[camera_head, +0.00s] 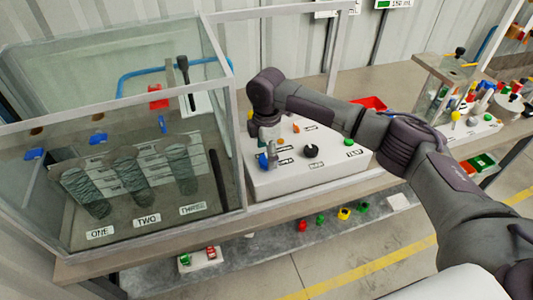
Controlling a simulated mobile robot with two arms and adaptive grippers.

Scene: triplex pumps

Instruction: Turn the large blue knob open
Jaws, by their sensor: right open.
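A white control box (310,181) stands on the bench with small knobs and labels on its sloped top. A blue knob (263,161) is at the left end of this top. My right gripper (269,146) points down right over the blue knob and hides part of it. The gripper is open. I cannot tell whether its fingers touch the knob. A black knob (311,151) sits to the right, and a green one (348,142) near the right edge. My left gripper is out of view.
A glass tank (228,150) with labelled cylinders stands close on the left of the box. A red tray (370,103) lies behind my right arm. A smaller clear case (440,85) stands at the right. Several coloured parts lie on the shelf below (255,250).

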